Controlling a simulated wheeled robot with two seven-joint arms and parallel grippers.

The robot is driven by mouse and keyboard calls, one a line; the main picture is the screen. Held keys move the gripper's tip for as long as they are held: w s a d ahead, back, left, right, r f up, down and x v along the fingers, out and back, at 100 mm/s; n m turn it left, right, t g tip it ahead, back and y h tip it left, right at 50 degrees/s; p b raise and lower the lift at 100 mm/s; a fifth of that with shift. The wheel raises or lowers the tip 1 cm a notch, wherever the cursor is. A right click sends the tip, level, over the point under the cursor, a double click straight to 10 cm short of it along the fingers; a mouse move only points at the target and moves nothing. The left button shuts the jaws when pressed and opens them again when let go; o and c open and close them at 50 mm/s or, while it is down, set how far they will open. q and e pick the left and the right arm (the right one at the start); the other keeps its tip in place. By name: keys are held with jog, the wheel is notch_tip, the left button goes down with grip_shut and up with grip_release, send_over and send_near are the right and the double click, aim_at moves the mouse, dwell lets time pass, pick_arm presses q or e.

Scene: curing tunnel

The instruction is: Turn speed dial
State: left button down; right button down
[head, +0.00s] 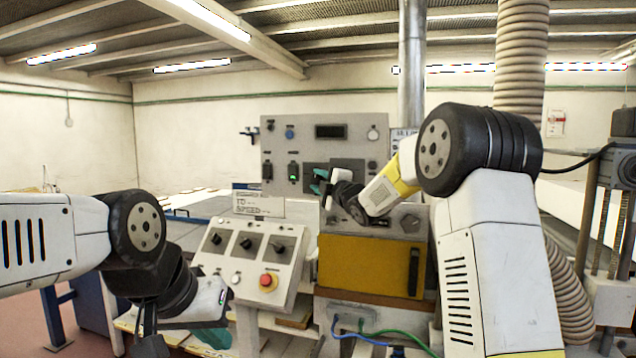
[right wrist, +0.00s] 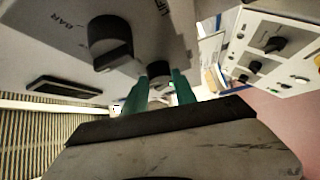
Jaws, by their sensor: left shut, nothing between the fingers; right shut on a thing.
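A grey control panel (head: 348,132) stands upright at the back, with gauges, switches and knobs. My right gripper (head: 322,182) reaches its lower right part, its teal fingertips close to the panel. In the right wrist view the teal fingers (right wrist: 162,90) are shut on a dark round knob (right wrist: 158,69). A larger black knob (right wrist: 110,42) is beside it, near the lettering BAR. I cannot read a label for the held knob.
The sloped console (head: 228,270) carries three black knobs, a red stop button (head: 268,281) and white buttons. A sign (head: 258,207) reading partly "TO SPEED" stands behind it. A yellow-fronted box (head: 365,266) is below my right arm. A ribbed duct (head: 522,50) rises at right.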

jog(key=shift+f+m, duration=0.15)
jog(key=shift+m, duration=0.15)
jog(key=shift+f+m+t, duration=0.2)
jog(key=shift+m+t, duration=0.5)
jog(key=m+t, duration=0.2)
jog(key=m, duration=0.1)
jog(key=m+t+h, duration=0.1)
jog(key=m, duration=0.1)
jog(key=shift+a+f+t, duration=0.2)
jog(key=shift+f+t, duration=0.1)
jog(key=shift+t, duration=0.1)
jog(key=m+t+h, duration=0.1)
jog(key=m+h, duration=0.1)
jog(key=m, duration=0.1)
jog(key=m+t+h, duration=0.2)
jog(key=m+h, duration=0.1)
jog(key=m, duration=0.1)
jog(key=shift+w+a+f, duration=0.1)
jog(key=shift+a+f, duration=0.05)
jog(key=shift+a, duration=0.05)
jog(key=shift+a+m+t+h, duration=0.15)
jog(key=shift+m+t+h, duration=0.35)
jog(key=shift+m+h, duration=2.4)
jog(key=shift+m, duration=0.4)
jog(key=c, duration=1)
grip_release()
